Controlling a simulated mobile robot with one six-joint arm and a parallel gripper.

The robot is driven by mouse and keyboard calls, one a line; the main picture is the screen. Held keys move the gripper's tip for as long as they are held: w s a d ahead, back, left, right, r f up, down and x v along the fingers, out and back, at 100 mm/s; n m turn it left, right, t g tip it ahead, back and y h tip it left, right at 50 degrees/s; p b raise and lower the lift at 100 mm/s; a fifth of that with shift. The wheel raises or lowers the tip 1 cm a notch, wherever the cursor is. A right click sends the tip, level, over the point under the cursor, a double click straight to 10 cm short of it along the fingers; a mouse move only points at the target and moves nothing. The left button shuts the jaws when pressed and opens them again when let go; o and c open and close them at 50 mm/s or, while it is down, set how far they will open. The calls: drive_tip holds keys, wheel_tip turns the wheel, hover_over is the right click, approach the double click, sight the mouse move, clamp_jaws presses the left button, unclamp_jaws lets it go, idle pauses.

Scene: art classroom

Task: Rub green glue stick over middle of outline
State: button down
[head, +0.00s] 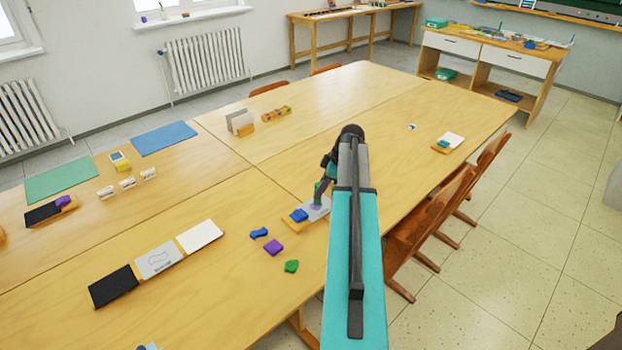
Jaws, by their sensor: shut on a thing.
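My gripper (322,188) hangs at the far end of my turquoise arm, right of centre in the head view. It is shut on the green glue stick (318,193), which shows as a small, roughly upright green piece. The stick is over or on a small tray with a grey card (322,212) and a blue block (299,215). I cannot tell whether its lower end touches the card. A grey card with a thin drawn outline (158,260) lies at the front left, between a black card (113,286) and a white card (200,236).
Loose blue (259,233), purple (273,247) and green (291,266) pieces lie on the wooden table (215,300) between the cards and my arm. Small white holders (127,183) and mats stand farther back left. Chairs (430,220) line the right edge. The far table is mostly clear.

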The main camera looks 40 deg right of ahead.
drive_tip(key=shift+w+a, duration=0.15)
drive_tip(key=shift+a, duration=1.75)
wheel_tip(320, 180, up, 8)
drive_tip(key=p, duration=0.3)
drive_tip(key=shift+a, duration=0.25)
drive_tip(key=shift+w, duration=0.15)
